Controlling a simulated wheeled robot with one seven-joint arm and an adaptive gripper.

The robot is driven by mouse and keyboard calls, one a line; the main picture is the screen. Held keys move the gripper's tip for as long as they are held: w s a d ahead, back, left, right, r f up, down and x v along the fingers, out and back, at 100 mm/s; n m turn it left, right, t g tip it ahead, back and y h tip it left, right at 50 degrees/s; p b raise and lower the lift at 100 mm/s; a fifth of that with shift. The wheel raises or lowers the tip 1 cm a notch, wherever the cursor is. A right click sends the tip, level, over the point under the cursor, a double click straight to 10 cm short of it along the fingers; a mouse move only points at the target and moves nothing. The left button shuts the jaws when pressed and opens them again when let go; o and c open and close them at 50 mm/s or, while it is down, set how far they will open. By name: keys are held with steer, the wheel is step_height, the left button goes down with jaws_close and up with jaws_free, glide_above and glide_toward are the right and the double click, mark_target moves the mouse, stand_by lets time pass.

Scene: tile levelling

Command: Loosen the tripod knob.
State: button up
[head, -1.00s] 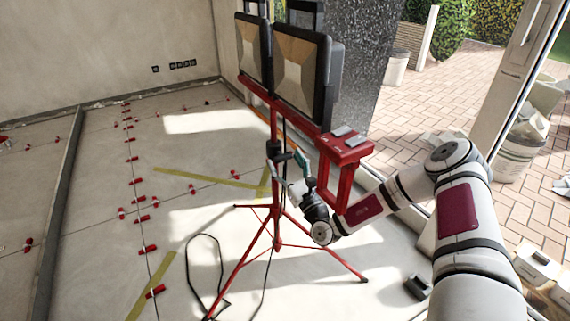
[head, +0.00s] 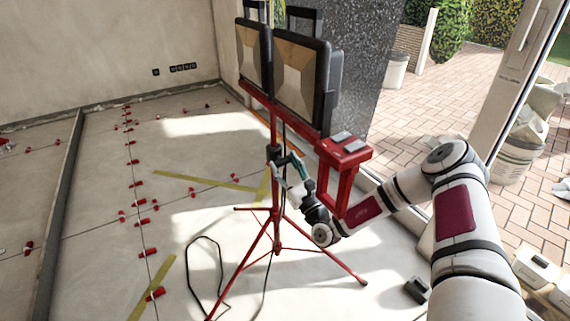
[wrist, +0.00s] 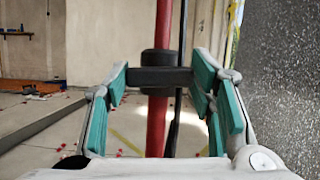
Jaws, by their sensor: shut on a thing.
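The red tripod (head: 276,215) stands on the tiled floor and carries two floodlights. Its black knob (wrist: 160,76) sits on the red pole, which rises upright behind it in the wrist view. The knob's wide bar reaches across between my two teal-padded fingers. The knob also shows on the pole in the head view (head: 273,153), partly covered by my gripper. My gripper (wrist: 160,78) is shut on the knob, one finger at each end of the bar. In the head view my gripper (head: 283,163) comes to the pole from the lower right.
The floodlights (head: 301,75) and a red bracket (head: 345,150) stand close above my arm. A black cable (head: 215,265) loops on the floor by the tripod's spread legs. A dark speckled pillar (head: 360,60) stands behind. Floor to the left holds small red clips.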

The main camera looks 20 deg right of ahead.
steer(key=n+y+p, duration=0.1)
steer(key=n+p, duration=0.1)
steer(key=n+g+y+p, duration=0.1)
steer(key=n+p, duration=0.1)
steer(key=n, duration=0.1)
steer(key=shift+r+n, duration=0.2)
steer(key=shift+n, duration=0.1)
steer(key=n+g+y+p, duration=0.1)
steer(key=n+p, duration=0.1)
steer(key=n, duration=0.1)
steer(key=n+g+y+p, duration=0.1)
steer(key=n, duration=0.2)
steer(key=shift+d+g+y+p, duration=0.1)
steer(key=shift+g+y+p, duration=0.2)
steer(key=shift+g+p, duration=0.1)
steer(key=n+g+p, duration=0.2)
steer(key=n+p, duration=0.2)
steer(key=n, duration=0.2)
steer(key=shift+r, duration=0.1)
steer(key=shift+n+g+p, duration=0.8)
steer(key=shift+n+p, duration=0.45)
steer(key=shift+n, duration=0.55)
steer(key=o, duration=1.2)
steer(key=shift+c, duration=0.2)
steer(key=shift+d, duration=0.1)
